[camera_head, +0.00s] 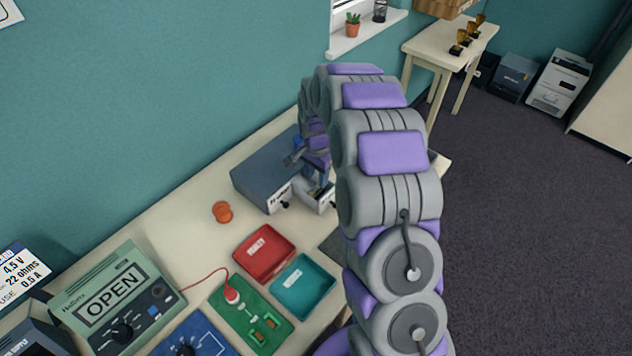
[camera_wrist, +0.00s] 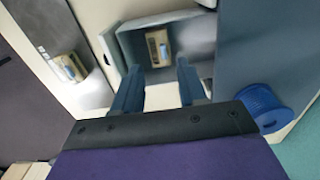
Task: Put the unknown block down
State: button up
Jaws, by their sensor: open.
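In the wrist view, my gripper (camera_wrist: 158,68) is open, with nothing between its two blue fingers. A small tan block with a blue-grey patch (camera_wrist: 157,48) lies in an open grey tray (camera_wrist: 128,45), just beyond the fingertips and apart from them. A similar block (camera_wrist: 71,68) lies on a grey strip (camera_wrist: 45,32) to the left. I cannot tell which one is the unknown block. In the head view, my gripper (camera_head: 319,188) points down over the tray, at the front of a grey-blue box (camera_head: 262,176). My arm hides part of the table there.
A blue spool (camera_wrist: 262,107) stands beside the box. On the table (camera_head: 165,228) are an orange spool (camera_head: 222,212), a red tray (camera_head: 265,254), a teal tray (camera_head: 303,286), a green circuit board (camera_head: 247,322) and a meter reading OPEN (camera_head: 115,300).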

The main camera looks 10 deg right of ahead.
aim_at(317, 189)
jog(key=s+a+r+n, duration=0.1)
jog(key=s+r+n, duration=0.2)
jog(key=s+r, duration=0.9)
jog(key=s+r+n+g, duration=0.1)
jog(key=s+r+n, duration=0.2)
jog(key=s, duration=1.2)
jog(key=s+r+n, duration=0.4)
jog(key=s, duration=1)
jog(key=shift+s+r+n+g+p, duration=0.3)
jog(key=shift+s+n+g+p, duration=0.05)
jog(key=shift+n+g+p, duration=0.05)
jog(key=shift+d, duration=0.1)
